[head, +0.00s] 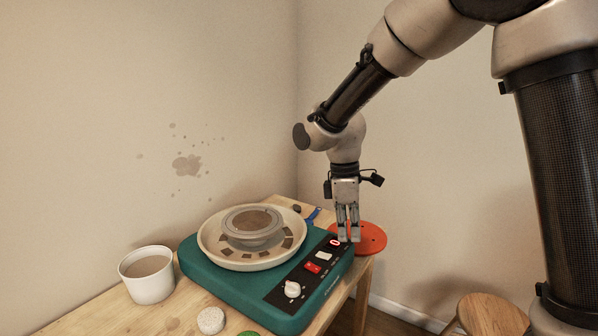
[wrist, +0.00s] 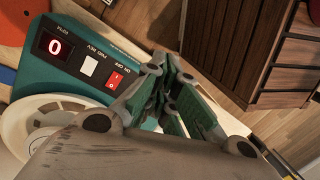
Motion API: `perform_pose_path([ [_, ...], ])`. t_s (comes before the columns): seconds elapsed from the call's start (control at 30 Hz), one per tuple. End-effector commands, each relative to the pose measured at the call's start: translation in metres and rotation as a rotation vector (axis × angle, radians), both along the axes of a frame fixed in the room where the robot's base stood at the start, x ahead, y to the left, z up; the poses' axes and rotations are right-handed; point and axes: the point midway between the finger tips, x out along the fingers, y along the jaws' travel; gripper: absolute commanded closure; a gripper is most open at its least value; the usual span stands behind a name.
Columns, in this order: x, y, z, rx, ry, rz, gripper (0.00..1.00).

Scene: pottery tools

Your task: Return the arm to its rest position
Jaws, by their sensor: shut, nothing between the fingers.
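My gripper (head: 349,236) points down at the right end of the teal pottery wheel (head: 215,283), near its control panel. Its fingers are shut with nothing between them. In the wrist view the gripper (wrist: 185,105) shows close up beside the panel with the red display (wrist: 55,47) reading 0. From these views I cannot tell how high the fingertips are above the wheel. My arm reaches in from the upper right.
The wheel carries a cream splash pan (head: 215,252) around a grey wheel head (head: 252,226). A white cup (head: 147,276) stands at left, a pale sponge (head: 211,320) in front. An orange disc (head: 371,238) lies behind the gripper. A wooden stool (head: 492,315) and a slatted cabinet (wrist: 225,45) stand nearby.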

Motion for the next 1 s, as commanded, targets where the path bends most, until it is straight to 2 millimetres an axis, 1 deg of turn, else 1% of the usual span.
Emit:
perform_pose_path([
  [0.03,-0.013,-0.024,0.016,0.003,-0.030,-0.151,1.00],
  [0.07,-0.020,-0.037,0.024,0.004,-0.046,-0.243,1.00],
  [0.1,-0.031,-0.055,0.034,0.007,-0.068,-0.360,1.00],
  [0.17,-0.048,-0.081,0.048,0.017,-0.100,-0.530,1.00],
  [0.2,-0.060,-0.099,0.056,0.027,-0.122,-0.637,1.00],
  [0.27,-0.079,-0.123,0.067,0.045,-0.155,-0.786,1.00],
  [0.3,-0.092,-0.139,0.074,0.061,-0.177,-0.874,1.00],
  [0.4,-0.125,-0.174,0.086,0.106,-0.235,-1.057,1.00],
  [0.5,-0.154,-0.201,0.096,0.156,-0.299,-1.163,1.00],
  [0.6,-0.176,-0.221,0.104,0.201,-0.366,-1.231,1.00],
  [0.7,-0.188,-0.233,0.115,0.242,-0.431,-1.283,1.00],
  [0.8,-0.193,-0.242,0.126,0.267,-0.479,-1.320,1.00],
  [1.0,-0.194,-0.246,0.127,0.266,-0.487,-1.339,1.00],
])
